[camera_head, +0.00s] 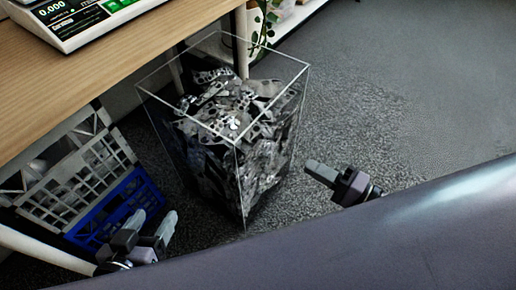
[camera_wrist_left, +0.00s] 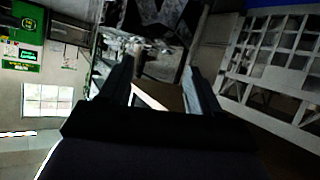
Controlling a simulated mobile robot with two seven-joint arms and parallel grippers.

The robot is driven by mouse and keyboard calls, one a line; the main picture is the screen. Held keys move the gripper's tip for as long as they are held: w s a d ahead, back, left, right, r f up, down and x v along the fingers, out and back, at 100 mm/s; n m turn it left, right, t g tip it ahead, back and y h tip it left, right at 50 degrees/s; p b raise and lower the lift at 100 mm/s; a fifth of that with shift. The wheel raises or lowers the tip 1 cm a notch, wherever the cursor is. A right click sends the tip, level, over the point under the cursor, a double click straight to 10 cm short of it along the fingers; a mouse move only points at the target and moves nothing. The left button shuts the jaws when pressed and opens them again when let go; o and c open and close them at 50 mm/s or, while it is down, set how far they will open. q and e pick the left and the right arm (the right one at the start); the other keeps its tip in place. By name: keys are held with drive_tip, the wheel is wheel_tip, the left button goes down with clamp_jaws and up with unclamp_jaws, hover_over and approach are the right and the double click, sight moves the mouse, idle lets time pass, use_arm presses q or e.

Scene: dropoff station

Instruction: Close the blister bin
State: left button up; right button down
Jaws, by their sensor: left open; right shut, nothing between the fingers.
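The blister bin (camera_head: 240,190) is a tall clear box on the carpet, packed with grey and silver blister packs (camera_head: 235,110). Its square upper rim stands above the contents; I cannot make out a lid across it. What look like the packs also show dimly at the top of the left wrist view (camera_wrist_left: 155,45). My left gripper (camera_head: 152,218) is open and empty, low in front of the bin's left side and apart from it. My right gripper (camera_head: 312,168) is shut and empty, to the right of the bin and apart from it.
A wooden table (camera_head: 120,60) with a scale (camera_head: 75,15) overhangs the bin's left and back side. White and blue crates (camera_head: 85,175) stand under it, near my left gripper. A shelf with a plant (camera_head: 265,25) is behind. Carpet to the right is clear.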

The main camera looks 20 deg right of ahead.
sight(256, 135)
drive_tip(key=b+x, duration=0.3)
drive_tip(key=x, duration=0.9)
drive_tip(key=shift+w+f, duration=0.15)
drive_tip(key=shift+w, duration=0.35)
drive_tip(key=shift+w+a+b, duration=0.35)
drive_tip(key=shift+w+a, duration=0.05)
drive_tip(key=shift+w, duration=0.05)
use_arm(q)
drive_tip(key=d, duration=0.1)
drive_tip(key=d+h, duration=0.1)
drive_tip(key=d+f, duration=0.1)
drive_tip(key=shift+w+n+h, duration=0.4)
